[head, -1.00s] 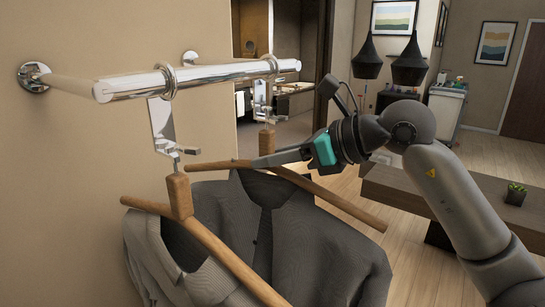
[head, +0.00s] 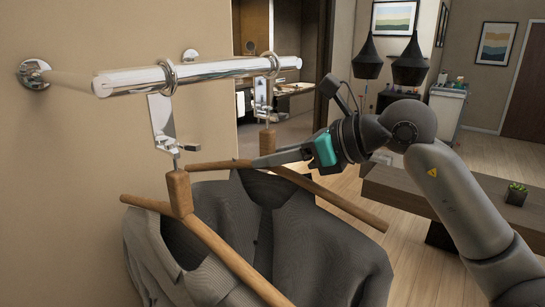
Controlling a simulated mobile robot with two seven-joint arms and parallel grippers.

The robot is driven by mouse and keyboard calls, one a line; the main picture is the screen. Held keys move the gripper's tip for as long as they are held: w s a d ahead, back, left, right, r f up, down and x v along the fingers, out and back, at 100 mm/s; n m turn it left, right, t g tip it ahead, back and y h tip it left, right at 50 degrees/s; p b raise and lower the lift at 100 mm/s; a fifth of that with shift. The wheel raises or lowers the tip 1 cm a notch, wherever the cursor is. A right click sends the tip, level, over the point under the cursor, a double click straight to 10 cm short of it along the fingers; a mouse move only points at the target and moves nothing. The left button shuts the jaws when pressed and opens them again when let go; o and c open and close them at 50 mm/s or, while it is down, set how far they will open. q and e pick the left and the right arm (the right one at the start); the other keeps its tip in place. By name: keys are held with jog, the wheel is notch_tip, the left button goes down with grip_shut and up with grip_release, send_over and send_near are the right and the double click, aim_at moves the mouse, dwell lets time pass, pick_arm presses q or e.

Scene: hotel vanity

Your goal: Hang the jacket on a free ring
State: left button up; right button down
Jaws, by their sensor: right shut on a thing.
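The dark grey jacket (head: 325,235) hangs from a wooden hanger (head: 335,200). My right gripper (head: 258,161) is shut on this hanger near its middle, just below its wooden block. The block's metal pin is right at the bracket (head: 262,92) under the far ring (head: 272,66); I cannot tell whether it is seated there. A nearer wooden hanger (head: 180,195) with a lighter grey garment (head: 165,262) hangs from the bracket (head: 161,122) of the near ring (head: 169,78). The near garment partly covers the dark jacket. My left gripper is out of view.
The chrome rail (head: 215,71) stands out from the beige wall (head: 80,170) on round mounts. The floor between shows free.

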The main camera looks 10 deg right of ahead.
jog(key=shift+f+b, duration=0.25)
jog(key=shift+b, duration=0.1)
dwell(0.4)
jog(key=c, duration=0.6)
grip_release()
jog(key=shift+f, duration=0.1)
jog(key=shift+f, duration=0.1)
jog(key=b+v, duration=0.3)
jog(key=v, duration=1.2)
jog(key=shift+b, duration=0.4)
jog(key=shift+d, duration=0.1)
